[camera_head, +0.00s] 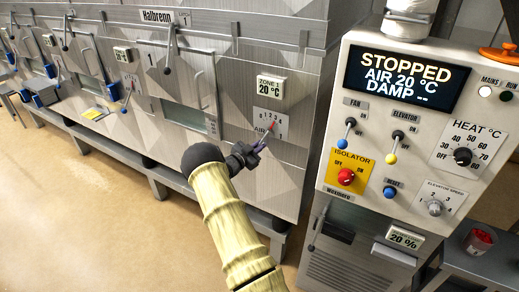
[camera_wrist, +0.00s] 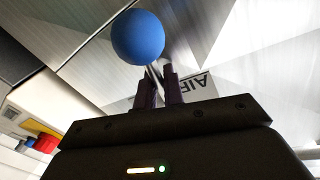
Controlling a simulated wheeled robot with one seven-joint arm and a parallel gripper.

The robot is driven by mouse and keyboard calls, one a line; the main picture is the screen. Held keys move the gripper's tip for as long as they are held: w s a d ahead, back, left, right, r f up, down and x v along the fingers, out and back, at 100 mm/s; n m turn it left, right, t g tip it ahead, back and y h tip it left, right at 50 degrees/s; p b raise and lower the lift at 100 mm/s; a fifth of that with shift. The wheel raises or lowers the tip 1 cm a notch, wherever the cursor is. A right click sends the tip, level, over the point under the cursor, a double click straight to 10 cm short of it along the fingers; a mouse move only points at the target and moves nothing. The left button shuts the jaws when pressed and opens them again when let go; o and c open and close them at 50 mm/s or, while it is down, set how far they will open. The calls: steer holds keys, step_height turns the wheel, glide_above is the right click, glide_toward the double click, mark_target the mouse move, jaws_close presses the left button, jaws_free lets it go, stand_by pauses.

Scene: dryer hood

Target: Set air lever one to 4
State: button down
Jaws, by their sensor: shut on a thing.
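Air lever one (camera_head: 270,127) is on the steel front of zone 1, on a white plate (camera_head: 262,116) marked 0 to 4. Its red pointer tip leans up and right, near the 3; the exact mark is too small to tell. My gripper (camera_head: 260,147) is at the lever's lower end, just below the plate. In the wrist view the lever's blue ball (camera_wrist: 138,37) stands beyond my fingers. My gripper (camera_wrist: 159,90) is shut on the thin metal shaft beside the ball. Part of the AIR lettering shows upside down behind the fingers.
A ZONE 1 display (camera_head: 270,87) reads 20 °C above the plate. The control panel (camera_head: 405,150) stands close on the right, its screen (camera_head: 408,78) reading STOPPED. Another blue-knobbed lever (camera_head: 127,95) is farther left. A low rail runs below; the floor (camera_head: 110,210) at left is clear.

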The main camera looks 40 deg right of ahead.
steer(key=shift+w+a+r+m+y+b, duration=0.2)
steer(key=shift+w+r+m+b, duration=0.2)
steer(key=shift+m+b, duration=0.6)
steer(key=shift+w+a+r+m+y+b, duration=0.2)
steer(key=shift+w+m+b, duration=0.4)
steer(key=shift+b, duration=0.65)
steer(key=shift+s, duration=0.15)
steer(key=c, duration=1.5)
jaws_free()
steer(key=shift+d, duration=0.1)
steer(key=b+v, duration=0.3)
steer(key=v, duration=1.4)
steer(key=shift+a+f, duration=0.15)
steer(key=shift+a, duration=0.15)
